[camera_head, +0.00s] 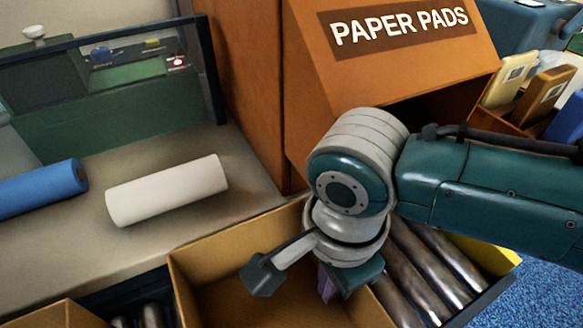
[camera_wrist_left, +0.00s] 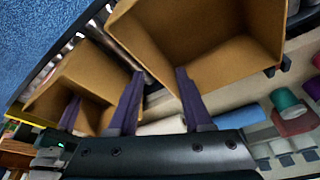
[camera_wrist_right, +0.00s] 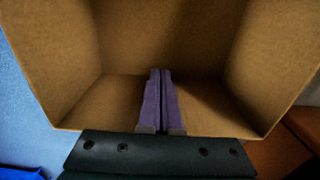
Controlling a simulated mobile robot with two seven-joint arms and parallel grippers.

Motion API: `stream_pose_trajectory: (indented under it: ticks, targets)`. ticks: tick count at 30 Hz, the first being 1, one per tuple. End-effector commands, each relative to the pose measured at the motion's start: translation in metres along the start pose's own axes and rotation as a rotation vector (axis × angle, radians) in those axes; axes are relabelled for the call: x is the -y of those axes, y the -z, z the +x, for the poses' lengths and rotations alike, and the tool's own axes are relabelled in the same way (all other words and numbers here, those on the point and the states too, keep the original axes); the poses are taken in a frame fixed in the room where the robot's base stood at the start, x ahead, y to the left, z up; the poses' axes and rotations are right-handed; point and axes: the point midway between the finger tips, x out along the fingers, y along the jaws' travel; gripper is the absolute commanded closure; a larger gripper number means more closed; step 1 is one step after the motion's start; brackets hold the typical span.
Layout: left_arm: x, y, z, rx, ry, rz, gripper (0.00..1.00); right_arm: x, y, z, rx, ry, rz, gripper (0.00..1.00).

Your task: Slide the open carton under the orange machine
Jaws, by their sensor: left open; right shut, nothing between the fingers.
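The open carton (camera_head: 225,252) sits on the roller conveyor below the orange machine (camera_head: 320,100), which is labelled PAPER PADS. My right gripper (camera_head: 327,288) points down at the carton's right part, its purple fingers together. The right wrist view shows those fingers (camera_wrist_right: 160,75) against the brown inside of the carton (camera_wrist_right: 60,50); contact cannot be told. My left gripper is outside the head view. In the left wrist view its fingers (camera_wrist_left: 156,75) are apart and empty, with two open cartons (camera_wrist_left: 240,55) (camera_wrist_left: 85,70) beyond them.
Metal rollers (camera_head: 425,270) show right of the carton. Another carton (camera_head: 55,316) is at the bottom left. A white roll (camera_head: 167,190) and a blue roll (camera_head: 42,184) lie on the grey counter (camera_head: 120,255). Pads (camera_head: 510,80) stand at the upper right.

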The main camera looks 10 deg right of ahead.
Motion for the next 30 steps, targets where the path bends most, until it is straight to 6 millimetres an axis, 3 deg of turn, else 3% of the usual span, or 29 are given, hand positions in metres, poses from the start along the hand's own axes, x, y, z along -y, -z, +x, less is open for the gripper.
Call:
stream_pose_trajectory:
  ticks: [11,17,23,30]
  targets:
    - [0.0,0.001,-0.002,-0.001,0.0,0.0,0.5,0.001,0.002,-0.001,0.0,0.001,0.001,1.0]
    - [0.001,0.009,-0.029,-0.001,-0.001,-0.001,0.5,0.009,0.016,-0.012,0.005,0.015,0.016,1.0]
    - [0.001,0.019,-0.057,-0.002,-0.002,-0.003,0.5,-0.003,0.051,-0.006,0.002,-0.009,0.01,1.0]
    - [0.001,0.016,-0.046,-0.003,-0.003,-0.003,0.5,-0.001,0.126,0.003,-0.002,-0.003,0.008,1.0]
